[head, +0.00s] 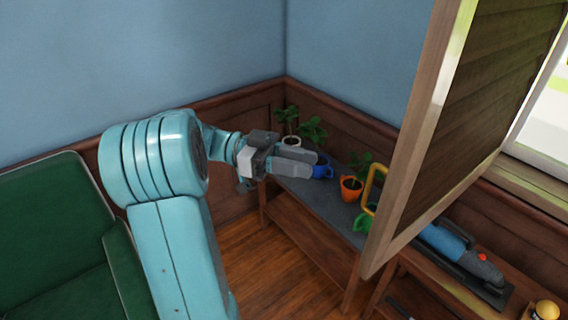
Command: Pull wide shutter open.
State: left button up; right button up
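The wide shutter (490,95) is a wooden slatted panel in a pale frame, at the right in the head view. It stands swung out from the bright window, its pale edge (420,140) towards me. A yellow loop handle (368,186) shows just left of that edge, partly hidden by it. My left gripper (314,165) is left of the handle and apart from the shutter. Its two grey fingers point right and overlap in this view, so I cannot tell their gap. I see nothing held in them. My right gripper is not in view.
A grey-topped wooden bench (320,202) along the wall holds potted plants, including an orange pot (351,188), and a blue watering can (322,169). A blue-and-grey tool (460,252) lies below the shutter. A green armchair (50,220) stands at left.

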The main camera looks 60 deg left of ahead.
pick_arm(q)
jog(key=v, duration=0.3)
jog(key=shift+s, duration=0.1)
dwell(0.6)
